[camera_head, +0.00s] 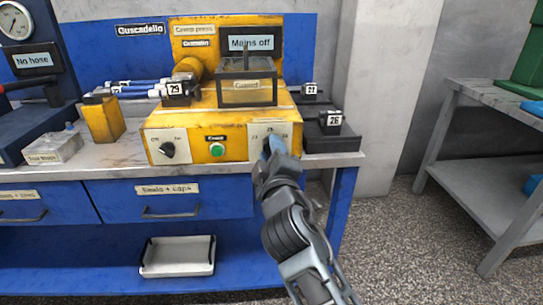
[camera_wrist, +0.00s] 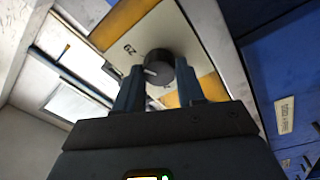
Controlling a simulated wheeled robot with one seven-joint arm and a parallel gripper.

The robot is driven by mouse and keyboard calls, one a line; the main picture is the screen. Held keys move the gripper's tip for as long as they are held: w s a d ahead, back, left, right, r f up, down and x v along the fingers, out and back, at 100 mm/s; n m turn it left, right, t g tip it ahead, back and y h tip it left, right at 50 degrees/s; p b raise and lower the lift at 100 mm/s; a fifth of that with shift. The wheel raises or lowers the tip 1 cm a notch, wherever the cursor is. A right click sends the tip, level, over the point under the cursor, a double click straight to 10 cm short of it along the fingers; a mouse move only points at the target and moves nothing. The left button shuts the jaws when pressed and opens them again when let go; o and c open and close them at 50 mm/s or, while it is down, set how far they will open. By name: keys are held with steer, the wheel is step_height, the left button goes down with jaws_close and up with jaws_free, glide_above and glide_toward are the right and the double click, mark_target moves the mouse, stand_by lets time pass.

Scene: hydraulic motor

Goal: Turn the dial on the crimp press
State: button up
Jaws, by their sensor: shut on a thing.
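The yellow crimp press (camera_head: 222,122) stands on the bench, and its display reads "Mains off". Its right front panel (camera_head: 290,136) carries a dial that my gripper (camera_head: 272,148) hides in the head view. In the wrist view the dark round dial (camera_wrist: 158,64) sits between the two fingers of my gripper (camera_wrist: 160,90), with a pale pointer mark toward the left. My gripper is shut on this dial. A second black dial (camera_head: 167,149) is on the left front panel, with a green button (camera_head: 217,149) between the panels.
A guard box (camera_head: 247,88) sits on the press. Dark blocks tagged 26 (camera_head: 331,122) and 27 (camera_head: 309,91) stand close at right. Blue drawers (camera_head: 165,200) are below the bench top. A grey side table (camera_head: 500,100) stands far right, with open floor between.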

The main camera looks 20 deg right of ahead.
steer(key=o, duration=1)
steer(key=shift+o, duration=0.2)
steer(key=v, duration=0.7)
steer(key=shift+s, duration=0.4)
steer(key=shift+a, duration=0.1)
